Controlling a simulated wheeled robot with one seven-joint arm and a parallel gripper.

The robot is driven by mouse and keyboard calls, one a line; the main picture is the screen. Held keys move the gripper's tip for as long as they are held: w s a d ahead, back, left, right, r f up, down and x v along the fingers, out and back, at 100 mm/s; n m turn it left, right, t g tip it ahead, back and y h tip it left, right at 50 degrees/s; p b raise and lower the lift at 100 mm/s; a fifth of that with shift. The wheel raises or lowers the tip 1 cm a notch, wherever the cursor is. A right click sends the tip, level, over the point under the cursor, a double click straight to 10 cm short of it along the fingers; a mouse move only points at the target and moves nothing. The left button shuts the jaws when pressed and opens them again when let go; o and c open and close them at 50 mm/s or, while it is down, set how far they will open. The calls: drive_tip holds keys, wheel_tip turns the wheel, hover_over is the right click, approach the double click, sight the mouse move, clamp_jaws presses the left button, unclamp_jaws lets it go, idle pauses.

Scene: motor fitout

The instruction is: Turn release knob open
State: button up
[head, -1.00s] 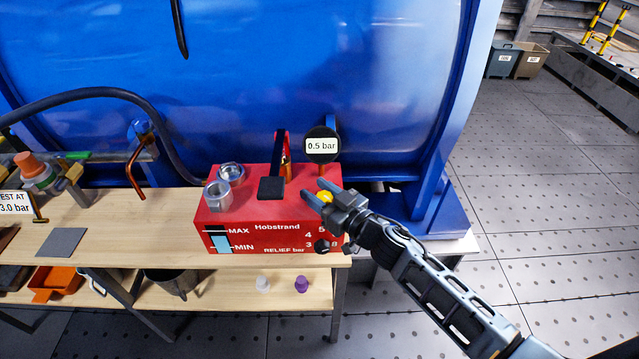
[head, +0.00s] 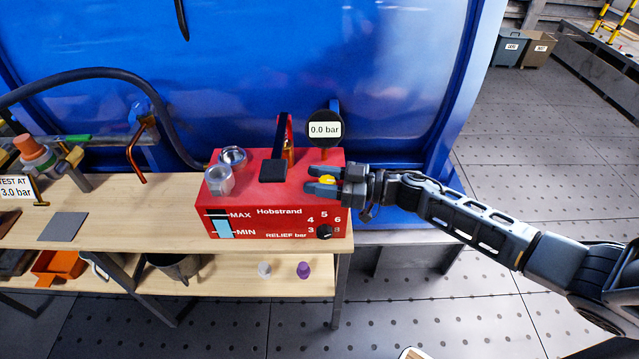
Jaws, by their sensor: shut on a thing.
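The release knob (head: 327,180) is a small yellow knob on top of the red Hobstrand pump box (head: 275,225), near its right end. My gripper (head: 324,180) reaches in from the right with its fingers around the knob and is shut on it. The fingers partly hide the knob, so its turned angle cannot be told. The gauge (head: 324,130) behind it reads 0.0 bar.
A black relief dial (head: 324,232) sits on the box front. The blue tank (head: 250,70) rises close behind. The floor to the right is clear.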

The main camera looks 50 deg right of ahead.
sight(334, 179)
drive_tip(key=n+g+y+b, duration=0.2)
drive_tip(key=f+n+g+y+b, duration=0.1)
drive_tip(key=n+g+y+b, duration=0.1)
drive_tip(key=y+b, duration=0.1)
drive_tip(key=shift+s+a, duration=0.15)
drive_tip(key=shift+a, duration=0.05)
drive_tip(key=n+g+y+b, duration=0.2)
drive_tip(key=g+b, duration=0.1)
drive_tip(key=n+g+y+b, duration=0.1)
drive_tip(key=n+g, duration=0.1)
drive_tip(key=shift+s+a+r+b, duration=0.15)
drive_tip(key=shift+s+r+b, duration=0.1)
drive_tip(key=shift+r+b, duration=0.1)
drive_tip(key=o, duration=1)
drive_tip(key=shift+c, duration=0.2)
drive_tip(key=shift+b+v, duration=0.85)
drive_tip(key=shift+v, duration=3.05)
